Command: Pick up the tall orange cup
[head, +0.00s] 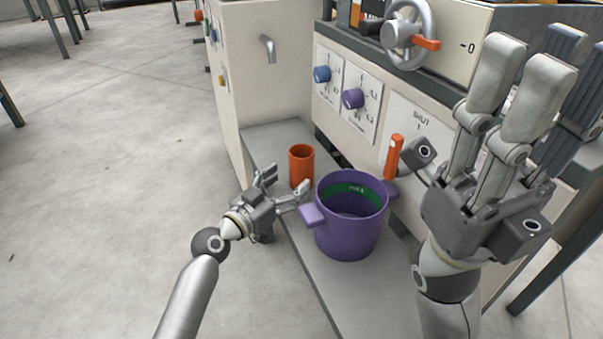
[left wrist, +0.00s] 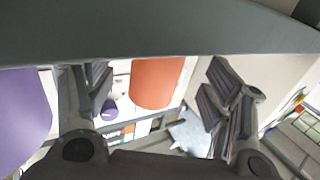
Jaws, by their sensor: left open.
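The tall orange cup (head: 301,167) stands upright on the grey shelf (head: 262,139), behind and left of a purple pot. My left gripper (head: 284,188) is just in front and left of the cup, open and pointing toward it. In the left wrist view the orange cup (left wrist: 157,82) shows between the spread fingers (left wrist: 160,105), with gaps to both sides. My right gripper (head: 515,105) is raised in the right foreground, its fingers pointing up and apart, with nothing seen in it.
The purple pot (head: 350,240) with side handles stands close to my left gripper; it also shows in the left wrist view (left wrist: 22,105). Behind the shelf is a machine panel with knobs (head: 353,98), an orange lever (head: 394,157) and a handwheel (head: 408,32). Open floor (head: 100,180) lies left.

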